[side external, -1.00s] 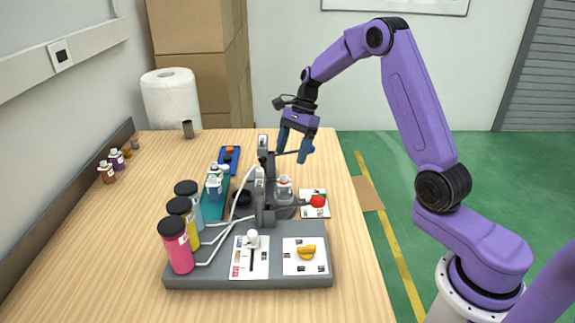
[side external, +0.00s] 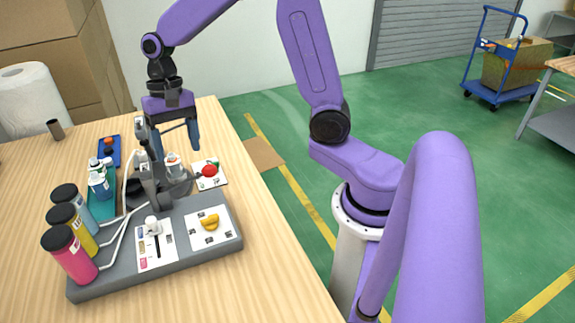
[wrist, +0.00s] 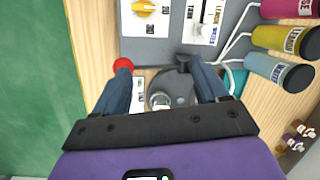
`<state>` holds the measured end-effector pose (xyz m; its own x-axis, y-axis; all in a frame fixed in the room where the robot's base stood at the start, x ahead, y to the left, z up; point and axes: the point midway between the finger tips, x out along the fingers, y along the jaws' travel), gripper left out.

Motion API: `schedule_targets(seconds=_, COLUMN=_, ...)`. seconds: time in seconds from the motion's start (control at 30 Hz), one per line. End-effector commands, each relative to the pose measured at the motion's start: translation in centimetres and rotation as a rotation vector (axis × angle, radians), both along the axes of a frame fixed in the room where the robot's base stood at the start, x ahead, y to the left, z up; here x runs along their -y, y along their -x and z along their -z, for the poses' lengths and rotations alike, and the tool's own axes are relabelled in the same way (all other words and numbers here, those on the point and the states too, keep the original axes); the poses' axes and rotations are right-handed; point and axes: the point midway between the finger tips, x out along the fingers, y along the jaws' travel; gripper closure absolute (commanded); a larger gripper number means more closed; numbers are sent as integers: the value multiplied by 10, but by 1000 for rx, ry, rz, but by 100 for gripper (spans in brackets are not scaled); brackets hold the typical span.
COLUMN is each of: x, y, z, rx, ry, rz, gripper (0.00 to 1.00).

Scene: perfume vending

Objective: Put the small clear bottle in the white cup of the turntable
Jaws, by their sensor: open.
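My gripper (side external: 176,146) is open, fingers pointing down, above the back part of the dark grey turntable (side external: 180,189). In the wrist view my gripper (wrist: 164,84) spans the turntable (wrist: 184,84). A small clear bottle-like piece with a pale and reddish band (side external: 173,166) stands on the turntable, just below and between the fingers. A pale round top (wrist: 160,101) shows between the fingers in the wrist view; I cannot tell whether it is bottle or cup. Small white-capped bottles (side external: 100,180) stand on the teal tray (side external: 102,208). The white cup is not clearly distinguishable.
A dark upright post (side external: 149,182) stands close to the left finger. A red button (side external: 209,171) is at the right. The grey panel (side external: 115,282) in front carries a yellow knob (side external: 209,221), a white slider (side external: 152,225) and pink, yellow and blue bottles (side external: 70,255) with tubes.

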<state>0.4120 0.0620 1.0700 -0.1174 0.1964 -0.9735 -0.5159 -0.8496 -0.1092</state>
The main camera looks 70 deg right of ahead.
Motion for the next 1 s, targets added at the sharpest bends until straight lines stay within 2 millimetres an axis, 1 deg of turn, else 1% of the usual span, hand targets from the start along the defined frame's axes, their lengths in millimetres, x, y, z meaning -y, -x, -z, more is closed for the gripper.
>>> schedule_targets(seconds=0.03, x=-6, y=16, z=-3, rx=17, ry=7, rz=-93, gripper=27)
schedule_targets(seconds=0.1, x=-14, y=37, z=-6, rx=41, ry=14, rz=-225, gripper=27)
schedule_targets(seconds=0.17, x=-18, y=56, z=-7, rx=62, ry=20, rz=-337, gripper=27)
schedule_targets(seconds=0.3, x=-24, y=99, z=-10, rx=108, ry=32, rz=-602, gripper=27)
schedule_targets(seconds=0.47, x=-22, y=148, z=-10, rx=161, ry=40, rz=-904, gripper=27)
schedule_targets(seconds=0.6, x=-14, y=188, z=-9, rx=206, ry=44, rz=-1168, gripper=27)
schedule_targets(seconds=0.7, x=-7, y=212, z=-7, rx=237, ry=45, rz=-1338, gripper=27)
schedule_targets(seconds=0.8, x=1, y=230, z=-4, rx=260, ry=46, rz=-1474, gripper=27)
schedule_targets(seconds=0.9, x=6, y=242, z=-3, rx=275, ry=45, rz=-1565, gripper=27)
schedule_targets(seconds=1.0, x=8, y=247, z=-2, rx=283, ry=45, rz=-1612, gripper=27)
